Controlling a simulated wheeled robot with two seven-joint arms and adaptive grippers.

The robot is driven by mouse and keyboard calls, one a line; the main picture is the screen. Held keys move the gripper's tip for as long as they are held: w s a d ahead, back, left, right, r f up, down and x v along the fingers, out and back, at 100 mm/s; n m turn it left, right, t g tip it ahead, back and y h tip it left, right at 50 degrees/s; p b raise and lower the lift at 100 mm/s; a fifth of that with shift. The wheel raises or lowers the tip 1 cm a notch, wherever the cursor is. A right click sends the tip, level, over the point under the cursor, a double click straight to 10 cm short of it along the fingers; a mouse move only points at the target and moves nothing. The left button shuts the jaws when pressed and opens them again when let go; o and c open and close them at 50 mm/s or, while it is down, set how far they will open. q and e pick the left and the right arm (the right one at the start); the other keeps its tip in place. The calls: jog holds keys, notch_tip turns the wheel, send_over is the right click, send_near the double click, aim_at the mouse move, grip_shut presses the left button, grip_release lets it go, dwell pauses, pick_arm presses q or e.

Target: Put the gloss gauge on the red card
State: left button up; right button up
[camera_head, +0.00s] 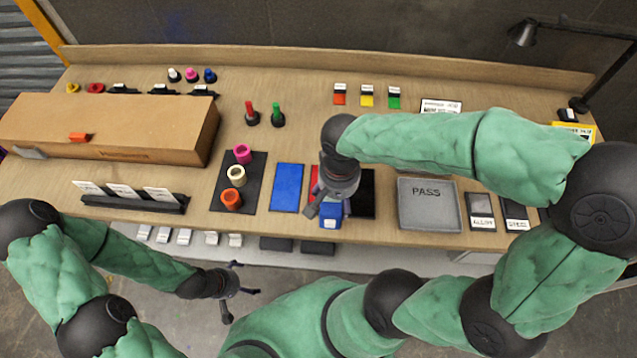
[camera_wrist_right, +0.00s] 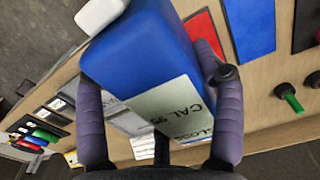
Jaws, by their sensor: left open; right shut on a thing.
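The gloss gauge is a blue box with a pale label, its lower end visible in the head view (camera_head: 331,217) under my right gripper (camera_head: 328,206). In the right wrist view the gauge (camera_wrist_right: 145,55) sits tilted between the purple fingers, which are shut on it; the label reads "CAL 95". The red card (camera_head: 314,182) is mostly hidden behind my right gripper; a strip of it shows beside the gauge in the wrist view (camera_wrist_right: 203,32). The gap between gauge and table is unclear. My left gripper (camera_head: 240,291) is open and empty, in front of the table.
A blue card (camera_head: 287,187) lies left of the red card and a black card (camera_head: 366,193) right of it. A grey PASS tray (camera_head: 428,220) stands further right. A dark mat with several coloured rings (camera_head: 240,180) and a large cardboard box (camera_head: 120,125) are left.

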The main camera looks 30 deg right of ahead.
jog(key=w+d+f+b, duration=0.1)
jog(key=w+f, duration=0.1)
jog(key=w, duration=0.1)
jog(key=w+d+f, duration=0.1)
jog(key=w+f, duration=0.2)
jog(key=w, duration=0.1)
jog(key=w+d+f+b, duration=0.1)
jog(key=w+f, duration=0.2)
jog(key=shift+w+d+f+b, duration=0.1)
jog(key=shift+w+d+b, duration=0.15)
jog(key=shift+d+b, duration=0.15)
jog(key=shift+w+d+f, duration=0.1)
jog(key=shift+w+f, duration=0.2)
jog(key=shift+f, duration=0.15)
jog(key=shift+w+f+b, duration=0.1)
jog(key=shift+f+b, duration=0.35)
jog(key=shift+f, duration=1.05)
jog(key=shift+f, duration=0.15)
jog(key=o, duration=1.5)
jog(key=shift+o, duration=0.2)
